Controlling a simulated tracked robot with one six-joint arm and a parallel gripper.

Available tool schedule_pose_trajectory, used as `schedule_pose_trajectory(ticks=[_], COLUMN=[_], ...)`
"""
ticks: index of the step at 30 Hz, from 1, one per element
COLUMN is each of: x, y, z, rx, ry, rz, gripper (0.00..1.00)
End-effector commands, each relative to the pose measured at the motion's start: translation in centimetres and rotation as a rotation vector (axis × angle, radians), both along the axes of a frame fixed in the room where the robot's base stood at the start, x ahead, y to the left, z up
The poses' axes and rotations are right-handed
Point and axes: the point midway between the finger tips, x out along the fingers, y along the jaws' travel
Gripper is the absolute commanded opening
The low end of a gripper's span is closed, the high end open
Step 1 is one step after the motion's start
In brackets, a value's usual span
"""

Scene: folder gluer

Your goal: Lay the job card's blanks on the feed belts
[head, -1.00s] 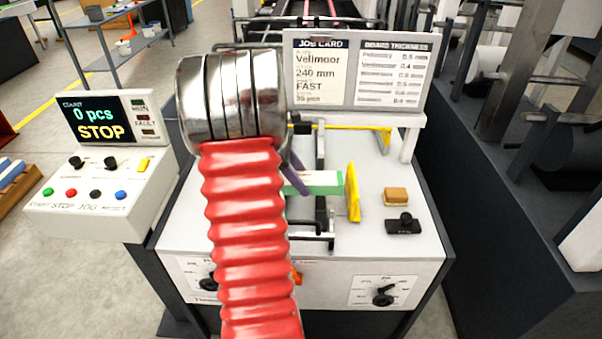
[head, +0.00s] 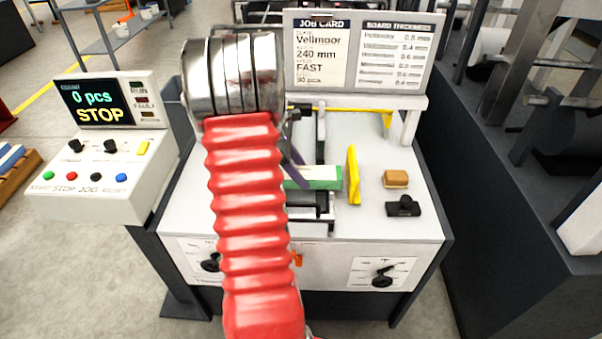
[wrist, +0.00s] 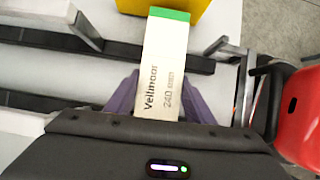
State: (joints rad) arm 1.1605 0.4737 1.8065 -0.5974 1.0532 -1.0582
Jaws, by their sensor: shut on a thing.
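My gripper (wrist: 155,98) is shut on a white blank stack (wrist: 163,62) with a green end, printed "Vellmoor 240". In the head view the stack (head: 322,173) shows its green side low over the machine's feed table (head: 370,225), left of an upright yellow guide (head: 353,177). One purple finger of my gripper (head: 294,168) shows there; my red arm sleeve hides the rest. I cannot tell whether the stack touches the surface below. The job card (head: 320,55) reads Vellmoor, 240 mm, FAST and what looks like 30 pcs.
Dark rails (wrist: 50,38) run beside the stack. A tan block (head: 396,179) and a black knobbed piece (head: 403,206) lie right of the yellow guide. The control panel (head: 105,150) at left reads 0 pcs, STOP. A board thickness chart (head: 392,60) stands beside the card.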

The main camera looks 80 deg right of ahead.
Motion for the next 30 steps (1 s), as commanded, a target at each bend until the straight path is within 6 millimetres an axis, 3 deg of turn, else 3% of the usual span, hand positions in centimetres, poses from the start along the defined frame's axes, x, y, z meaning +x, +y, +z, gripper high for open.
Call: schedule_pose_trajectory(ticks=[22,23,30], x=[0.0,0.01,0.02], y=[-0.05,-0.05,-0.04], z=[-0.78,-0.77,-0.79], rx=[-0.001,-0.001,-0.001], ry=[0.0,0.0,0.0], rz=[0.0,0.0,0.0], gripper=[0.13,0.5,0.67])
